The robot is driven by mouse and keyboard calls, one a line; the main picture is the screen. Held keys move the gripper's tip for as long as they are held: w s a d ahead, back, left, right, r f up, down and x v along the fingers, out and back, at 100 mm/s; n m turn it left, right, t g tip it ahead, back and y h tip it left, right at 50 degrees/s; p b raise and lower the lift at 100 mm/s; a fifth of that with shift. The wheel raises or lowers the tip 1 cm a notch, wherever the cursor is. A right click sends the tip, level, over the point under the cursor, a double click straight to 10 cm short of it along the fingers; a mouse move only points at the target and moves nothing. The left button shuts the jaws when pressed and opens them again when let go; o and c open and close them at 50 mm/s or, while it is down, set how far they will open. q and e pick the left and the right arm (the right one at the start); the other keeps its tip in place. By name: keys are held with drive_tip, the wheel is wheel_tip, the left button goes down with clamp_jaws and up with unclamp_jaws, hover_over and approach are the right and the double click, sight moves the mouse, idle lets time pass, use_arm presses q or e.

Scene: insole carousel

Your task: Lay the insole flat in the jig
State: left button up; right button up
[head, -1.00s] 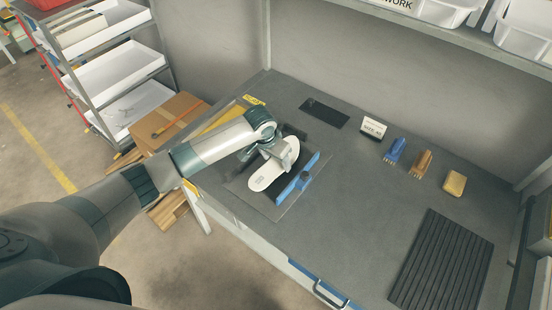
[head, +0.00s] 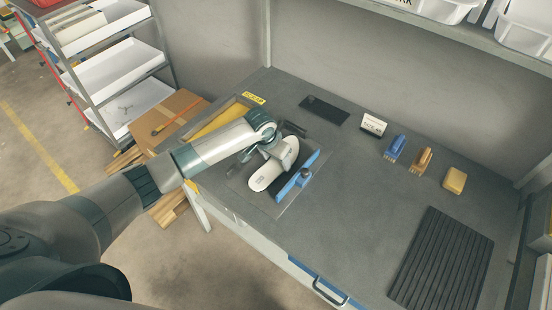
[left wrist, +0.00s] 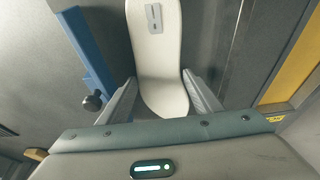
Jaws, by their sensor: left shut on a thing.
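The insole (head: 263,178) is white and long, with a small grey label near one end. My left gripper (head: 282,152) is shut on its other end, one finger at each side edge. In the left wrist view the insole (left wrist: 155,50) runs up and away between the fingers of the gripper (left wrist: 162,98). The jig (head: 279,211) is a dark plate with a blue bar (head: 297,180) and a dark knob along its right side. The insole is over the plate, left of the bar. I cannot tell whether it touches the plate. My right gripper is not in view.
A yellow-edged tray (head: 218,121) lies left of the jig. A black pad (head: 324,110), a small sign (head: 373,124), blue and brown brushes and a yellow block (head: 454,180) stand farther back. A ribbed black mat (head: 441,262) lies right. The bench between is clear.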

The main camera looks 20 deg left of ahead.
use_arm(q)
drive_tip(key=shift+f, duration=0.25)
drive_tip(key=o, duration=1.1)
drive_tip(key=shift+o, duration=0.2)
drive_tip(key=shift+r, duration=0.1)
drive_tip(key=b+v, duration=0.3)
drive_tip(key=v, duration=1.4)
drive_tip(key=shift+b, duration=0.35)
drive_tip(key=shift+r, duration=0.1)
